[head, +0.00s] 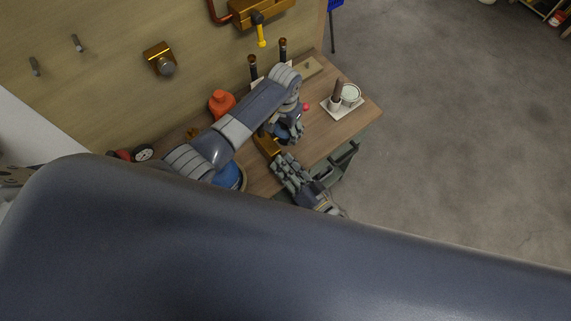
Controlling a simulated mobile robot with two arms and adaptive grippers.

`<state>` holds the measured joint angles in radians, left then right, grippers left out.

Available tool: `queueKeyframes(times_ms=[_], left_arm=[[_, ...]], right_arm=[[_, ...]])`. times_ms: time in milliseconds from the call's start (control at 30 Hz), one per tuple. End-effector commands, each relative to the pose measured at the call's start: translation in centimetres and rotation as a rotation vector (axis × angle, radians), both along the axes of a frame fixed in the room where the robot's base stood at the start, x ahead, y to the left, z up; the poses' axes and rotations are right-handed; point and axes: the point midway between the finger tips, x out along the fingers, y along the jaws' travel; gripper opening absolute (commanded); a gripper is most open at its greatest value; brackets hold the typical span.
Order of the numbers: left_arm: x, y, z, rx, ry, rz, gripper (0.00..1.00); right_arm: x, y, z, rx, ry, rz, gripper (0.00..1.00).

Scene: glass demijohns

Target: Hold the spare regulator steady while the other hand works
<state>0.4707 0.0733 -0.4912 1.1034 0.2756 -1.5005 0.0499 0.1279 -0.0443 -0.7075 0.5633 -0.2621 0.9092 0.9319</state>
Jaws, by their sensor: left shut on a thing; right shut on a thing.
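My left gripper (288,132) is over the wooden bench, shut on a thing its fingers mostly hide. My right gripper (280,163) is just below it at the bench's front edge, also shut. A brass-coloured piece (266,144) shows between and left of the two grippers, touching or very near the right fingertips. I cannot tell which gripper bears it, or whether it is part of the spare regulator. A round dial gauge (143,153) with a red part lies at the bench's left end, apart from both grippers.
The wooden bench (348,131) carries an orange bottle (221,102), a blue object (229,177) and a white tray (329,112) with a pale jar (351,94). My arm fills the foreground. Grey floor (450,150) lies open at right.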

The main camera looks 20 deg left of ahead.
Motion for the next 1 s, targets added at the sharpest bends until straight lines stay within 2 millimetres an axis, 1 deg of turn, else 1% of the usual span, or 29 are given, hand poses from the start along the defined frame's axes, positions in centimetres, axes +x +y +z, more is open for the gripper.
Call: queueKeyframes(times_ms=[167,200,267,300,867,1000], left_arm=[[0.04,-0.06,0.05,-0.002,-0.002,0.001,0.13],[0.04,-0.07,0.05,-0.002,-0.002,0.001,0.13],[0.04,-0.07,0.05,-0.002,-0.002,0.001,0.13],[0.04,-0.07,0.05,-0.002,-0.002,0.001,0.13],[0.09,-0.04,0.08,-0.001,-0.002,0.000,0.13],[0.09,-0.04,0.09,-0.001,-0.002,0.000,0.13]], right_arm=[[-0.08,0.00,-0.09,-0.002,0.001,0.001,0.03],[-0.08,0.00,-0.09,-0.002,0.001,0.001,0.29],[-0.08,0.01,-0.09,-0.002,0.001,0.001,0.43],[-0.08,0.00,-0.08,-0.002,0.001,0.001,0.47],[-0.02,-0.23,-0.31,-0.009,0.003,-0.003,0.47],[-0.02,-0.28,-0.34,-0.032,-0.025,-0.004,0.47]])
